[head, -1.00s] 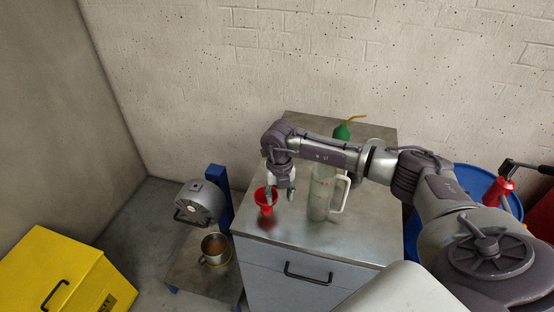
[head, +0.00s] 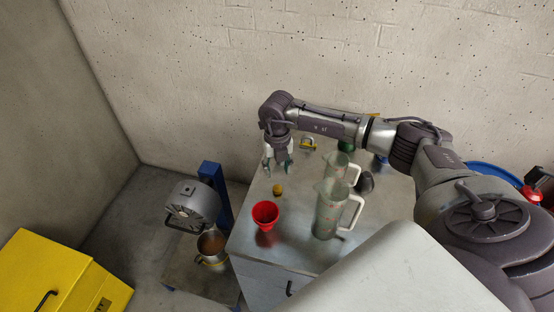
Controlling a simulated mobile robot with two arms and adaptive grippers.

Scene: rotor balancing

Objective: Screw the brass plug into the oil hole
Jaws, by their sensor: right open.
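A small brass-coloured piece, which looks like the brass plug (head: 278,189), stands on the metal cabinet top behind the red funnel. My right gripper (head: 277,172) points down just behind and above it, open, with nothing seen between its fingers. The grey round housing (head: 192,206) is mounted by a blue post at the left of the cabinet. Its oil hole is too small to make out from here. My left gripper is not in view.
The red funnel (head: 265,212) stands near the cabinet's left edge. Two clear jugs, one in front (head: 329,212) and one behind (head: 338,167), stand to the right. A metal mug (head: 211,245) sits below the housing. A yellow box (head: 58,277) is at lower left.

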